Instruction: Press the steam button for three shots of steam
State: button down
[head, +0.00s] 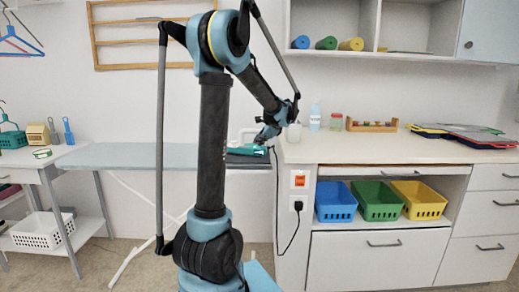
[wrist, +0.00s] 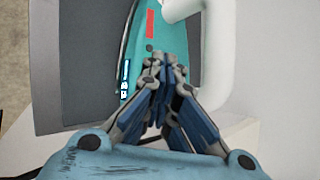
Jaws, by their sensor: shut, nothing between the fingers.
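A teal steam iron (wrist: 139,66) with a white handle (wrist: 216,65) lies on a dark grey surface. It also shows in the head view (head: 248,150), at the right end of the ironing board, partly behind my arm. Its top carries a red strip (wrist: 150,24) and a small dark round spot (wrist: 149,48); I cannot tell which part is the steam button. My gripper (wrist: 164,62) is shut and empty, its fingertips over the iron's top beside the handle. In the head view my gripper (head: 266,134) is just above the iron. Whether the fingertips touch the iron is unclear.
The ironing board (head: 120,156) stretches left. A white counter (head: 420,150) on the right holds a bottle (head: 315,118) and a jar (head: 336,122) near my gripper. A black cable (head: 290,240) hangs from the socket (head: 297,206) below an orange switch (head: 299,181).

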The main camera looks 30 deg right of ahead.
jog(key=shift+r, duration=0.1)
dwell(0.3)
jog(key=shift+r, duration=0.7)
jog(key=shift+r, duration=2.55)
notch_tip(320, 180, up, 4)
jog(key=shift+f, duration=0.15)
dwell(0.3)
send_over(260, 148)
jog(key=shift+w+a+f, duration=0.1)
jog(key=shift+f, duration=4.35)
